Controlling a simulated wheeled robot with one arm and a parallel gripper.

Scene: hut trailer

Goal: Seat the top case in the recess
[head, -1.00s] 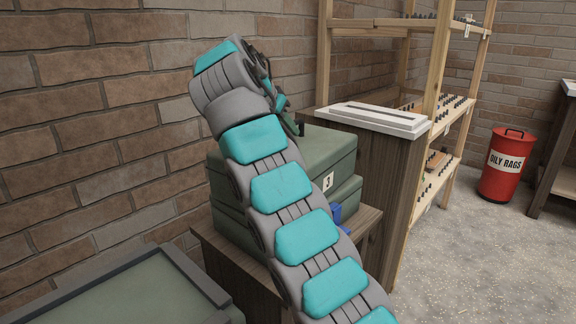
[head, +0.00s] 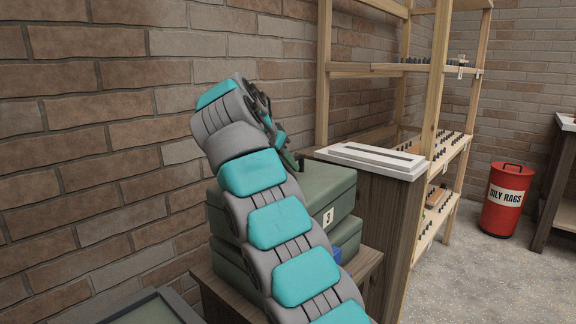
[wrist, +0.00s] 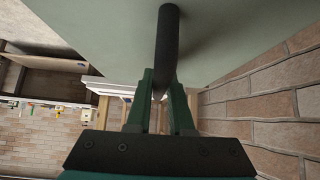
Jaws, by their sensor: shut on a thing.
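The dark green top case (head: 318,193), with a small numbered label, is over a second green case (head: 347,238) on a wooden stand (head: 366,265). My gripper (wrist: 163,88) is shut on the dark bar handle (wrist: 168,35) of the top case; the case's pale green face (wrist: 105,30) fills the upper wrist view. In the head view my arm covers the left and front of both cases, so I cannot tell how wide any gap between them is. A framed pale green surface (head: 150,310) is cut off at lower left; I cannot make out the recess.
A white-topped wooden cabinet (head: 372,160) stands close on the right of the cases. Behind it is an open wooden shelf rack (head: 437,85). A brick wall (head: 90,140) runs close on the left. A red oily-rags bin (head: 502,200) stands farther right on open floor.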

